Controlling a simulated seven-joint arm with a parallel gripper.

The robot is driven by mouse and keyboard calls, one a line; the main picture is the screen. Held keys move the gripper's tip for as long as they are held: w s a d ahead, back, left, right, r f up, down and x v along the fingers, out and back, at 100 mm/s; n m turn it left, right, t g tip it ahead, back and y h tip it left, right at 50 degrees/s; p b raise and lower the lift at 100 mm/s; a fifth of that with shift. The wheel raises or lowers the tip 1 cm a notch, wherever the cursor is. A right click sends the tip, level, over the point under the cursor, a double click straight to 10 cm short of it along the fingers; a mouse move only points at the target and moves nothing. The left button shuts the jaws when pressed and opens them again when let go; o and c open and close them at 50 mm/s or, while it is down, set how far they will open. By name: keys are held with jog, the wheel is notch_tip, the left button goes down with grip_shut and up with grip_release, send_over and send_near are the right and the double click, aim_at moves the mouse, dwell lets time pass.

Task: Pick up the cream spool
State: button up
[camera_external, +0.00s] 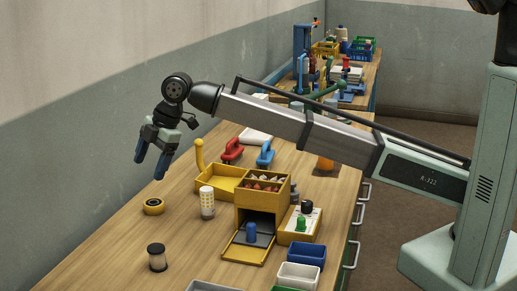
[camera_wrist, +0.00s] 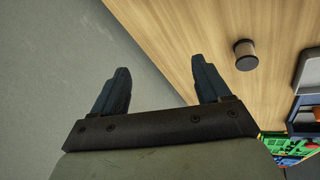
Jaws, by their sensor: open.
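The cream spool (camera_external: 157,260), with dark ends and a pale cream-tan middle, stands upright on the wooden bench at the near left in the external view. In the wrist view the spool (camera_wrist: 247,62) is right of and beyond the fingers, seen from above with its dark top showing. My gripper (camera_external: 150,168) is open and empty, raised above the far left side of the bench, fingers pointing down. It is well apart from the spool. Both blue fingers of my gripper (camera_wrist: 160,66) show in the wrist view with a clear gap between them.
A yellow roll (camera_external: 153,206) and a pale dotted cylinder (camera_external: 207,202) stand behind the spool. A yellow box (camera_external: 258,213) with a blue piece at its front is to the right, near a blue bin (camera_external: 306,254) and a white bin (camera_external: 298,275). The grey wall borders the left.

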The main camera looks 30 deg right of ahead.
aim_at(156, 247)
jog(key=s+a+f+g+h, duration=0.1)
jog(key=s+a, duration=0.1)
jog(key=s, duration=0.6)
jog(key=s+a+f+g+h, duration=0.1)
jog(key=s+f+h, duration=0.1)
jog(key=s, duration=0.6)
jog(key=f, duration=0.2)
jog(key=a+f, duration=0.1)
jog(key=f, duration=0.4)
jog(key=shift+s+a+f, duration=0.15)
jog(key=shift+s+f, duration=0.2)
jog(key=shift+a+f, duration=0.2)
jog(key=shift+f, duration=0.75)
jog(key=shift+a+f, duration=0.15)
jog(key=shift+f, duration=0.75)
jog(key=shift+a+f, duration=0.2)
jog(key=shift+f, duration=0.75)
jog(key=c, duration=1.1)
